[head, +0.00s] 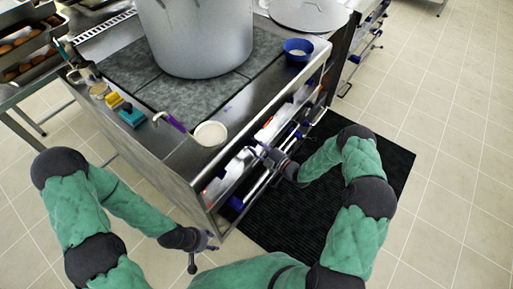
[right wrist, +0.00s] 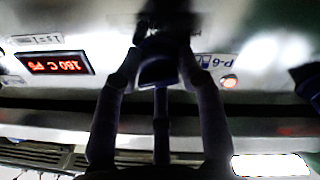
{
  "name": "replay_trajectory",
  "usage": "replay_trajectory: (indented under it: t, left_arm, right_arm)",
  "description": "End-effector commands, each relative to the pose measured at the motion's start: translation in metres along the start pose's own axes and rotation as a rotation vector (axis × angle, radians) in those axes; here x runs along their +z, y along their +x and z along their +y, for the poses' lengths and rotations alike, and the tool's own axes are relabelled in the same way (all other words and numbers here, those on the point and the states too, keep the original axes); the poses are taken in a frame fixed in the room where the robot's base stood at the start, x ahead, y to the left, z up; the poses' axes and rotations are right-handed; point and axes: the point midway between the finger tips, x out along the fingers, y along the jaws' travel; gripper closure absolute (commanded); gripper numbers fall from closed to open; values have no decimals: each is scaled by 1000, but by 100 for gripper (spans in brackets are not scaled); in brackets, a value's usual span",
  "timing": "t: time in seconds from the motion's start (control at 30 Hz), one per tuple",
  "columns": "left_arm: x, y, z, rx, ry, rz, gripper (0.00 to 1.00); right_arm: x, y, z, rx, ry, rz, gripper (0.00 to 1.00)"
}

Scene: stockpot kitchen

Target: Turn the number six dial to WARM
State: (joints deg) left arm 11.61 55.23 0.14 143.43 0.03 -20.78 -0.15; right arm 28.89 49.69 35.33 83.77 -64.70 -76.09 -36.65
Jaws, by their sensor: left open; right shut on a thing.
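The number six dial (right wrist: 163,70) is dark and sits on the steel front panel in the right wrist view, beside an upside-down P-6 label (right wrist: 217,62). My right gripper (head: 263,152) is at the front of the stove in the head view. The dial's pointer and the WARM mark cannot be made out. My left gripper (head: 205,248) is open and empty, low in front of the stove's near corner and apart from it.
A large stockpot (head: 200,35) stands on the stove top. A blue bowl (head: 298,48) and a pale round dish (head: 210,133) sit near the front edge. A black mat (head: 385,165) lies on the floor.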

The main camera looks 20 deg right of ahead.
Motion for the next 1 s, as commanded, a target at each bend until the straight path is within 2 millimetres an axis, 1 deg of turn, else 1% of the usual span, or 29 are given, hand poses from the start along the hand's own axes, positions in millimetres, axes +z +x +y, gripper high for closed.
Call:
replay_trajectory:
  t: [0.03,0.2,0.4,0.63,1.0]
  left_arm:
    - [0,5,-2,0,0,0,53]
    - [0,12,-4,0,0,0,53]
    - [-1,18,-6,0,0,0,53]
    - [-1,20,-7,0,0,0,53]
    - [-1,20,-7,0,0,0,53]
  right_arm:
    - [-3,2,3,3,-45,17,93]
    - [-3,3,2,2,-155,25,93]
    - [-4,3,2,0,-238,31,93]
    - [-5,3,2,-1,-279,34,93]
    - [-5,3,1,-2,-284,35,93]
